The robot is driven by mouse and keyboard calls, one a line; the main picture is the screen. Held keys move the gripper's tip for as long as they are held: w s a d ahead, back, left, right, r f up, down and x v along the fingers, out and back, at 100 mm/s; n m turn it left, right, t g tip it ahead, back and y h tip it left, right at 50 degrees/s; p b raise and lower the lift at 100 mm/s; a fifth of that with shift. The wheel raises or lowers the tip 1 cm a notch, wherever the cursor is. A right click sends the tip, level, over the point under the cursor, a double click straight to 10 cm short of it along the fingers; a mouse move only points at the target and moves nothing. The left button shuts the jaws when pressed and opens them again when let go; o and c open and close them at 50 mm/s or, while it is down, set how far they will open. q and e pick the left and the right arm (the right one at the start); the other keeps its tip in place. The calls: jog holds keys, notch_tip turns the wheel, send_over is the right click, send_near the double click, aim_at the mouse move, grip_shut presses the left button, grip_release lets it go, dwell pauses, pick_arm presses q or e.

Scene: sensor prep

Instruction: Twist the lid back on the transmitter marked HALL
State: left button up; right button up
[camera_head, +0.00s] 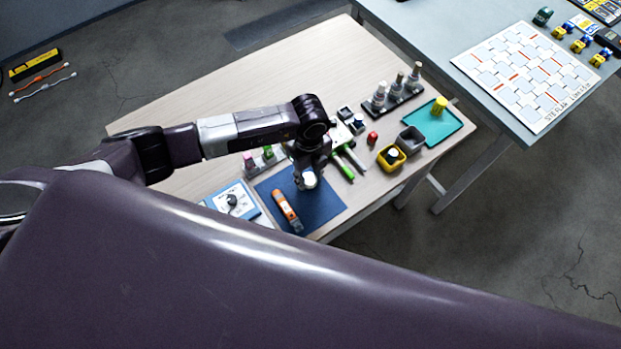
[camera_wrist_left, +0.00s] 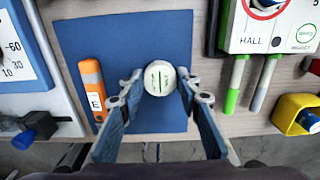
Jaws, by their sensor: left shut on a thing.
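My left gripper (camera_head: 308,172) is low over a dark blue mat (camera_head: 326,202) on the wooden table. In the left wrist view its fingers (camera_wrist_left: 158,84) are shut on a round white lid (camera_wrist_left: 160,77) with green marks on top. The lid also shows as a pale disc in the head view (camera_head: 309,180). The white transmitter marked HALL (camera_wrist_left: 247,42) is at the upper right of the wrist view, cut off by the top edge; part of a red ring shows on it. Whether the lid touches the mat cannot be told. My right gripper is not in view.
An orange tester (camera_head: 286,208) lies on the mat's left side. A blue and white dial box (camera_head: 233,200) stands left of it. A green-handled tool (camera_head: 342,167) lies right of the mat. A yellow bin (camera_head: 385,166), a grey bin (camera_head: 418,149) and a teal tray (camera_head: 452,125) are farther right.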

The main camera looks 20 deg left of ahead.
pick_arm(q)
jog(key=shift+r+p, duration=1.5)
jog(key=shift+r, duration=0.6)
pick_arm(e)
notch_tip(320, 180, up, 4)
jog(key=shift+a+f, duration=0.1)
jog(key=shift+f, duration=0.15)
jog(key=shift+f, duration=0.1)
